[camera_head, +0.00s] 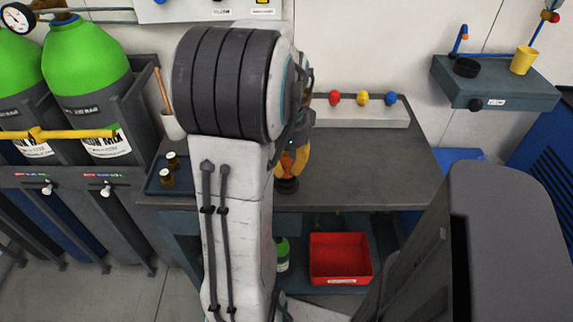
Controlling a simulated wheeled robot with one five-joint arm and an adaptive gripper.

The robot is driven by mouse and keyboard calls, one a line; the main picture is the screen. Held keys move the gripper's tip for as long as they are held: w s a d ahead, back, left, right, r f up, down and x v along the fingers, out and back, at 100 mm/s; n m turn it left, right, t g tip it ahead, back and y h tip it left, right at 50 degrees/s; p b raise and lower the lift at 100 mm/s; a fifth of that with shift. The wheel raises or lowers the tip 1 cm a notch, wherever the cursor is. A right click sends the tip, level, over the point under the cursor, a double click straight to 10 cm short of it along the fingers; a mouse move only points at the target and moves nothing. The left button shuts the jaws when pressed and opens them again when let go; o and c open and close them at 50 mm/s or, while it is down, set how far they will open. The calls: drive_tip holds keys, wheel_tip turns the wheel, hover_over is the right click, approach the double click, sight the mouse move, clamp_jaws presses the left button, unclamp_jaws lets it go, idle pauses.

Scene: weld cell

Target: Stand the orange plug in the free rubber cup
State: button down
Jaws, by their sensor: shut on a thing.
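My gripper (291,150) hangs over the front of the grey workbench, mostly hidden behind my own arm. It is shut on an orange-yellow piece, which looks like the orange plug (302,162); only parts of it show. Right below is a small black round piece (287,187) near the bench's front edge, which may be a rubber cup. I cannot tell whether the orange piece is in it, touching it or just above it. No other rubber cup can be made out on the bench; my arm covers part of it.
The bench top (385,165) is clear to the right. A tray (157,186) with small brown bottles lies left. A pale rail (345,117) with red, yellow and blue knobs stands behind. A red bin (341,259) sits below. A wall shelf (495,88) holds a yellow cup (523,61).

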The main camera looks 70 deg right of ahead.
sight(287, 162)
drive_tip(key=shift+f+b, duration=0.45)
drive_tip(key=shift+f, duration=0.1)
drive_tip(key=c, duration=1.4)
unclamp_jaws()
drive_tip(key=shift+r+p, duration=4.85)
drive_tip(key=shift+r, duration=0.7)
